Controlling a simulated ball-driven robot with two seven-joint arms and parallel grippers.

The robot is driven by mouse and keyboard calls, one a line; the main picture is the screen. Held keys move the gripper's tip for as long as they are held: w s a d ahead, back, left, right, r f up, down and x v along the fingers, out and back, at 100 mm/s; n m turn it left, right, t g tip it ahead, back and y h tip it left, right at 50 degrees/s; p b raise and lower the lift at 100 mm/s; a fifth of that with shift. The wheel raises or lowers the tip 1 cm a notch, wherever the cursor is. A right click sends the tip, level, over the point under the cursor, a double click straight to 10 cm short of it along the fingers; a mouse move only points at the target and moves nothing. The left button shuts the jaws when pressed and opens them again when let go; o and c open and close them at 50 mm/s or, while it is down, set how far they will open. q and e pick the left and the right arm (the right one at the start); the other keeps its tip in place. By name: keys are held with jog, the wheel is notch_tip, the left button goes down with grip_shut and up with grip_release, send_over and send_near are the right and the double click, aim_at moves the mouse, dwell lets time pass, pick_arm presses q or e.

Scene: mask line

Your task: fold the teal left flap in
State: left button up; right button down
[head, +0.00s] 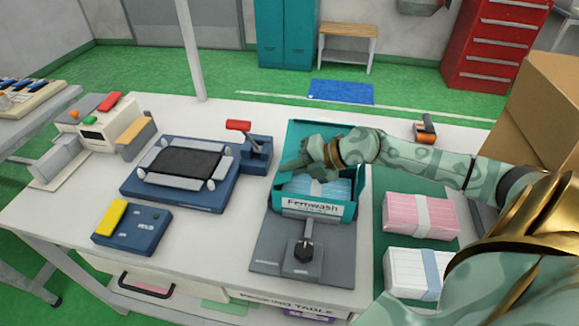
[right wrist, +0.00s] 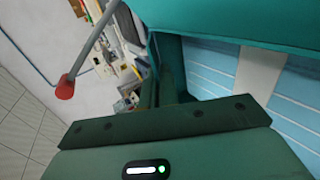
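The teal carton (head: 318,208), labelled "Fernwash", stands open on a grey fixture. Its lid panel (head: 305,133) stands up at the back. A light-blue pleated stack (head: 335,188) with a white band lies inside; it also shows in the right wrist view (right wrist: 215,72). My right gripper (head: 287,167) reaches across the carton from the right, with its fingertips at the carton's left side. Its fingers look shut together, with nothing seen between them. The left flap is mostly hidden by the gripper; contact is unclear. A teal panel (right wrist: 240,22) fills the top of the wrist view. My left gripper is out of view.
A grey fixture with a black knob (head: 304,250) is in front of the carton. A blue press with a red-handled lever (head: 240,126) stands at left. Pink (head: 405,214) and white (head: 403,272) banded packs lie on a green mat at right. A cardboard box (head: 540,105) stands behind my right arm.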

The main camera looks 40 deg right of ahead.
dwell(0.4)
jog(key=c, duration=1.6)
grip_release()
jog(key=shift+c, duration=0.2)
jog(key=shift+r, duration=0.3)
notch_tip(320, 180, up, 3)
jog(key=p, duration=0.3)
jog(key=shift+r, duration=0.1)
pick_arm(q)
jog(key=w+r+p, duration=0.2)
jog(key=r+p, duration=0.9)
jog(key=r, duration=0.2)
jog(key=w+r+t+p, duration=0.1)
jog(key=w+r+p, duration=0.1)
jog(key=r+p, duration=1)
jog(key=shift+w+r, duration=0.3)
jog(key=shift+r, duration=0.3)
pick_arm(e)
jog(key=s+a+r, duration=0.8)
jog(key=s+r, duration=0.1)
jog(key=s, duration=0.2)
jog(key=shift+s, duration=0.3)
